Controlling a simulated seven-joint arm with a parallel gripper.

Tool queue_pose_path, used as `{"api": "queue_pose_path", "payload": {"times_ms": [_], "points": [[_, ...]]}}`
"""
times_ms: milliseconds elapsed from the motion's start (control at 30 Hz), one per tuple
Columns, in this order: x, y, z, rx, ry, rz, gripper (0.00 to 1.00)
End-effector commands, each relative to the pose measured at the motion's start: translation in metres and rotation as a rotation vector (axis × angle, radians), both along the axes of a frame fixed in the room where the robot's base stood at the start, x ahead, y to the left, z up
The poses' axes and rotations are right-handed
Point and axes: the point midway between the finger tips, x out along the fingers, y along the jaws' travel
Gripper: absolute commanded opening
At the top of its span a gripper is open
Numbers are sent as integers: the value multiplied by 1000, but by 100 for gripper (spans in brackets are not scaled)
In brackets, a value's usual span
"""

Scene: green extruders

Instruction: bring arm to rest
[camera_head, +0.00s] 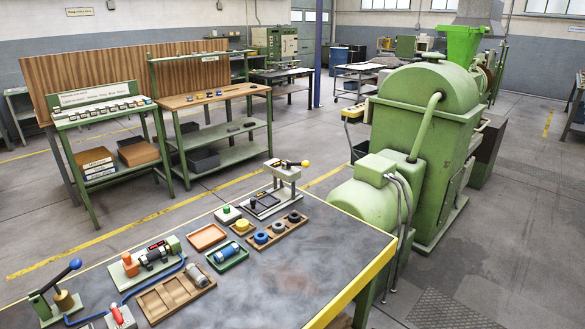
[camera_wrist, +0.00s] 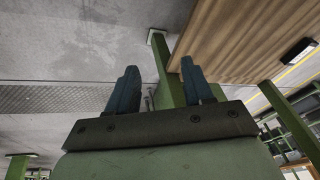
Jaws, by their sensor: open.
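My gripper (camera_wrist: 159,68) shows in the wrist view, with two dark blue fingers standing well apart on a dark bar and a pale green body. It is open and nothing is between the fingers. A green post and a brown wooden panel (camera_wrist: 250,40) show beyond the fingers, and I cannot tell how far away they are. My arm and gripper do not show in the head view. There, the workbench (camera_head: 325,255) has a dark top with a yellow edge.
The bench holds an orange tray (camera_head: 207,237), a green tray (camera_head: 226,257), a wooden tray (camera_head: 176,294), a lever press (camera_head: 283,178) and a blue-knobbed lever (camera_head: 62,285). A large green machine (camera_head: 425,140) stands right of the bench. The bench's right front is clear.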

Motion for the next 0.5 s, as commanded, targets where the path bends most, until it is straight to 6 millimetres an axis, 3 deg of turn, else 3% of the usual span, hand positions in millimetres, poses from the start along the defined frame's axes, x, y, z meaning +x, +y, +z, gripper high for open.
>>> {"api": "queue_pose_path", "payload": {"times_ms": [33, 233, 400, 500], "points": [[-33, 15, -10, 6, 69, 31, 51], [-146, 54, -37, 20, 340, 147, 51], [-244, 76, -42, 22, 577, 243, 51], [-293, 83, -39, 19, 699, 289, 51]]}}
